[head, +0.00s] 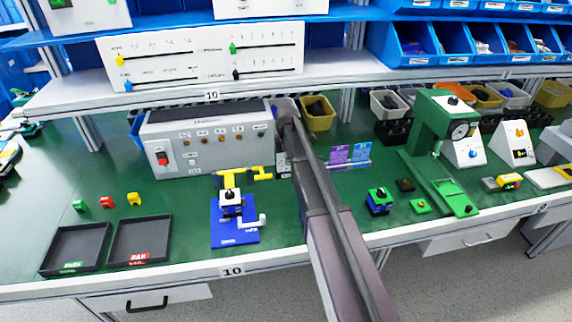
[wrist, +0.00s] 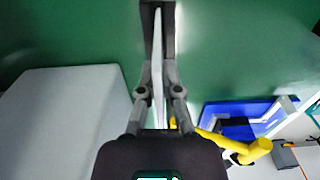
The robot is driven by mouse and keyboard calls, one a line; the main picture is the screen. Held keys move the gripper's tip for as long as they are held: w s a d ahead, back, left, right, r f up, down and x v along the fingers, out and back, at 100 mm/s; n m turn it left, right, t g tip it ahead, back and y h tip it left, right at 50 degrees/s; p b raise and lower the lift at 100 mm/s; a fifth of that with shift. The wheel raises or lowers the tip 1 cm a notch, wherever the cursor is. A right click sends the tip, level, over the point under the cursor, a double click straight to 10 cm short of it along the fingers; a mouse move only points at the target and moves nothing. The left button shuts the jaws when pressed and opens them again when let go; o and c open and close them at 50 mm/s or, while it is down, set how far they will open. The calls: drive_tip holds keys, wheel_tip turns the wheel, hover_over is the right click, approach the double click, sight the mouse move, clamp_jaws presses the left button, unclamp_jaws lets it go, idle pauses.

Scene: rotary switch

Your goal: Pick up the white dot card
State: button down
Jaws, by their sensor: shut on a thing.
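My gripper (wrist: 157,25) is shut on a thin white card (wrist: 157,70), seen edge-on between the two fingers in the wrist view. The card's face and its dots are not visible there. In the head view my arm hides the gripper, beside the right end of the grey control box. A small white patch with dark marks (head: 284,168) shows just left of my arm; I cannot tell whether it is the held card. A purple card (head: 338,154) and a blue card (head: 361,152) stand in a holder to the right of my arm.
The grey control box (head: 205,145) stands left of my arm. The yellow-handled fixture on a blue plate (head: 235,235) is in front of it. A green press (head: 440,130) stands to the right, and a shelf (head: 200,90) runs above.

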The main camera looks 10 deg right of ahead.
drive_tip(key=shift+r, duration=0.2)
wheel_tip(320, 180, up, 4)
drive_tip(key=p, duration=0.4)
drive_tip(key=shift+f, duration=0.15)
drive_tip(key=s+a+p, duration=0.1)
drive_tip(key=s+a, duration=0.1)
drive_tip(key=s, duration=1.4)
drive_tip(key=shift+r, duration=0.4)
drive_tip(key=shift+r, duration=0.1)
wheel_tip(320, 180, up, 17)
drive_tip(key=p, duration=1.7)
drive_tip(key=shift+r, duration=0.1)
